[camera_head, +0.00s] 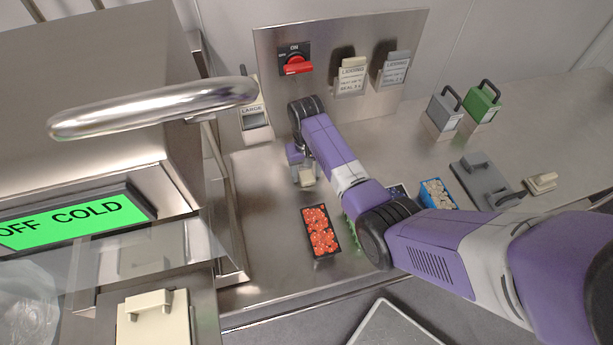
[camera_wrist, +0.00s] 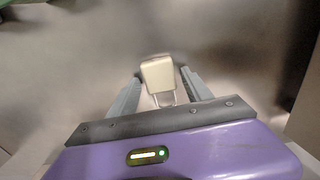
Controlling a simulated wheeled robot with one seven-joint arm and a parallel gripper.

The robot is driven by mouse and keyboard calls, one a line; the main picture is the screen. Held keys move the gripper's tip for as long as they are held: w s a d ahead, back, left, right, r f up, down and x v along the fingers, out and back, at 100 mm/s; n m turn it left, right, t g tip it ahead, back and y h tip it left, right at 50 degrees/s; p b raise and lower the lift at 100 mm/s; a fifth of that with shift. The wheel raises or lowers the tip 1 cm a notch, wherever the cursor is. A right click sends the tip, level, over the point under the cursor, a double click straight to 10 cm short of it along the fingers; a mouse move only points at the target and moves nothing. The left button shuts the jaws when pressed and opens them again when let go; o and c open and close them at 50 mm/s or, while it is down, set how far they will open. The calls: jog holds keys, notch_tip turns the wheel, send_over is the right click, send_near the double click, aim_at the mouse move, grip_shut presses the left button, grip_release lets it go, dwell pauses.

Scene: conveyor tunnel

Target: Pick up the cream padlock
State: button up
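The cream padlock (camera_head: 308,177) is at the steel counter beneath my gripper (camera_head: 303,176) in the head view, partly hidden by it. In the wrist view the cream padlock (camera_wrist: 158,74) lies between the fingertips of my gripper (camera_wrist: 160,80), with its shackle toward the palm. The fingers stand on either side of it with narrow gaps showing, so my gripper looks open around it. I cannot tell whether either finger touches it.
A black tray of red pieces (camera_head: 320,231) lies in front of my gripper. A steel panel (camera_head: 335,110) with a red switch (camera_head: 298,67) stands behind. A blue box (camera_head: 437,194) lies beyond my arm.

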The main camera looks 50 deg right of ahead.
grip_shut()
jog(key=shift+r, duration=0.1)
